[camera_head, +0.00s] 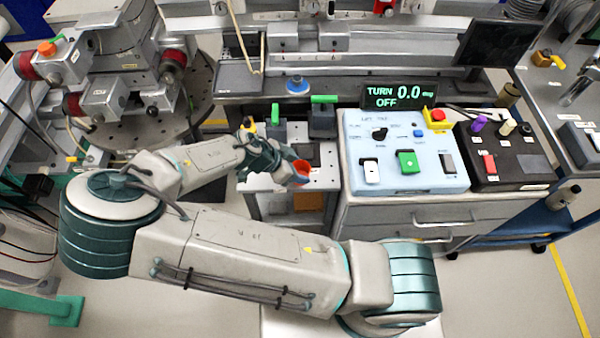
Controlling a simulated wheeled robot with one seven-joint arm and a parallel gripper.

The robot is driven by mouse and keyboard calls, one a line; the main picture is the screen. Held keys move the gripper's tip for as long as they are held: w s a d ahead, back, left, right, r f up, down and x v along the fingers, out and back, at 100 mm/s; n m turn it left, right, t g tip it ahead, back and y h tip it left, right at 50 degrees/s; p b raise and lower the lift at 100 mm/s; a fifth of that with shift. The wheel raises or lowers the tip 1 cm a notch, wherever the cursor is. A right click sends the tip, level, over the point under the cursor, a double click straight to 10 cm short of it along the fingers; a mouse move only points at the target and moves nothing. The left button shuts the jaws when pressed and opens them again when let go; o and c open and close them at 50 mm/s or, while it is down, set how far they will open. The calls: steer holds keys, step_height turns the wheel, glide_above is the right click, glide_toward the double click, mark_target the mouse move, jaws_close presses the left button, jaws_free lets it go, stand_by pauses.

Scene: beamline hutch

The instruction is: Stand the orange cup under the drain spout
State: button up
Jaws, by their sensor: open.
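The orange cup (302,167) shows as a small orange-red patch at the end of my arm. My gripper (296,176) is at the cup, with a finger in front of its lower part. The jaws are open; whether they touch the cup is hard to tell. The cup seems to be upright at the light perforated bench top (325,177); its base is hidden. Behind it stand two dark blocks with green handles, one at the left (275,120) and one at the right (322,113). I cannot make out the drain spout clearly.
A light blue control box (404,150) stands right of the cup, with a black box (505,155) beyond it. A display (398,95) reads TURN OFF 0.0. A blue round knob (298,85) is behind. Heavy metal stage equipment (120,60) fills the left.

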mark_target(308, 171)
steer(key=shift+x, duration=1.7)
steer(key=shift+r, duration=0.1)
steer(key=c, duration=0.7)
